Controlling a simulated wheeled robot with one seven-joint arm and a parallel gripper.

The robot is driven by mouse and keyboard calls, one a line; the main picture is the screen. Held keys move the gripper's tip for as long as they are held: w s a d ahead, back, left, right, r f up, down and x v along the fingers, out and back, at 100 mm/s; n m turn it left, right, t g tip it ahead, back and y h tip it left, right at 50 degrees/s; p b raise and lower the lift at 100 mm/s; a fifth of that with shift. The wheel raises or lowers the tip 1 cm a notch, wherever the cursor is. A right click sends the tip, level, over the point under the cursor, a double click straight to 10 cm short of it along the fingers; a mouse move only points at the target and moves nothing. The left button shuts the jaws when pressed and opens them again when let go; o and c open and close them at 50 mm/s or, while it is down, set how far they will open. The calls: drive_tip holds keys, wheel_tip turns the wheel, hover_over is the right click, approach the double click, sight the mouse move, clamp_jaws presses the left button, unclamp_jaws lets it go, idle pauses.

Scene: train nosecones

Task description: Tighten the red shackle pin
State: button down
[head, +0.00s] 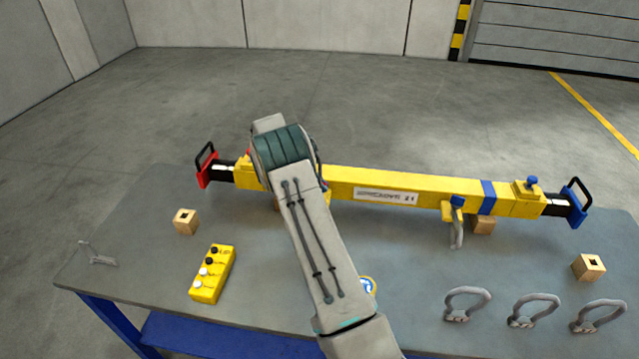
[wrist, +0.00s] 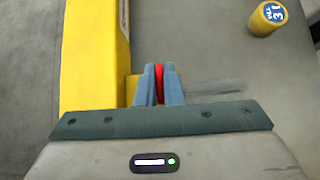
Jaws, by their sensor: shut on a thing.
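The red shackle pin (wrist: 159,82) shows in the wrist view as a narrow red strip between the fingers. My gripper (wrist: 159,88) is shut on it, beside the yellow beam (wrist: 95,60). In the head view my arm hides the gripper, the red pin and that part of the beam. The yellow beam (head: 350,176) lies across the table, with a red handle end (head: 206,168) at left and a blue handle end (head: 577,203) at right. I cannot tell how far the pin is screwed in.
A blue pin (head: 457,201) and hanging shackle (head: 457,235) are on the beam's right part. A yellow control box (head: 212,273), wooden blocks (head: 187,221) (head: 588,267) and loose shackles (head: 467,303) lie on the grey table (head: 420,285). A yellow cylinder (wrist: 268,18) stands near the gripper.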

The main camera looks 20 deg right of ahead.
drive_tip(key=c, duration=1.6)
unclamp_jaws()
drive_tip(key=shift+r, duration=0.3)
drive_tip(key=shift+o, duration=0.2)
drive_tip(key=shift+f, duration=0.15)
drive_tip(key=b+v, duration=0.1)
drive_tip(key=v, duration=1.3)
